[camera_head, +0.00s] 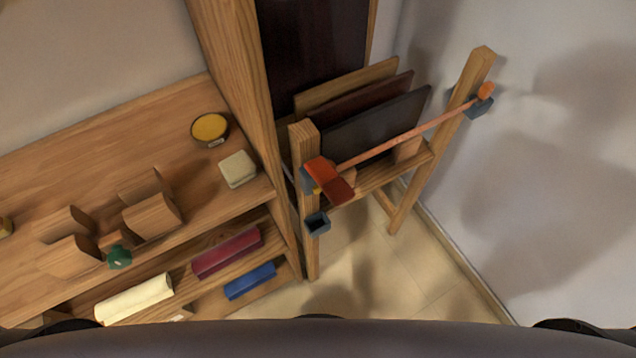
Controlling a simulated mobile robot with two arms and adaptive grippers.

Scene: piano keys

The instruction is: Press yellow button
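A round yellow disc with a dark rim (210,127), which looks like the yellow button, sits on the wooden shelf top (80,150) near its right end. A small pale label shows on its front side. Its yellow top faces up and nothing covers it. Another small, dull yellowish round thing (5,227) is cut off by the left edge, so I cannot tell what it is. Neither of my grippers shows in the head view. Only a dark part of my own body fills the bottom edge.
A pale block (238,169) lies near the disc. Brown curved wooden pieces (152,207) and a green knob (119,257) are further left. Cream (134,299), maroon (227,252) and blue (250,281) bars lie below. A wooden rack (308,240) holding a red-headed stick (328,178) stands right.

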